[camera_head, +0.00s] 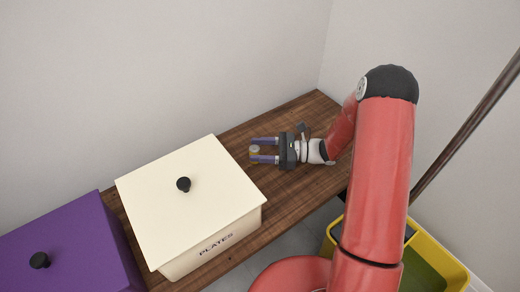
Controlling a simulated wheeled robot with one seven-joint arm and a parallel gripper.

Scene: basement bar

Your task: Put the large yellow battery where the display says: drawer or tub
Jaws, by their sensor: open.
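My gripper (262,150) is open, low over the wooden counter, its two purple fingers pointing left. A small upright object with a pale grey top and a yellowish side (254,150) sits between the fingertips. It looks like the yellow battery, but it is too small to be sure. The fingers are on either side of it; I cannot tell whether they touch it. A yellow tub (452,262) with a green inside and a divider stands low at the bottom right, partly hidden by my red arm. No display or drawer can be made out.
A cream box (140,188) marked PLATES, with a black knob on its lid, stands on the wooden counter (300,195) just left of the gripper. A purple box (85,235) with a black knob is further left. Walls close the back. A dark slanted pole (465,130) is at right.

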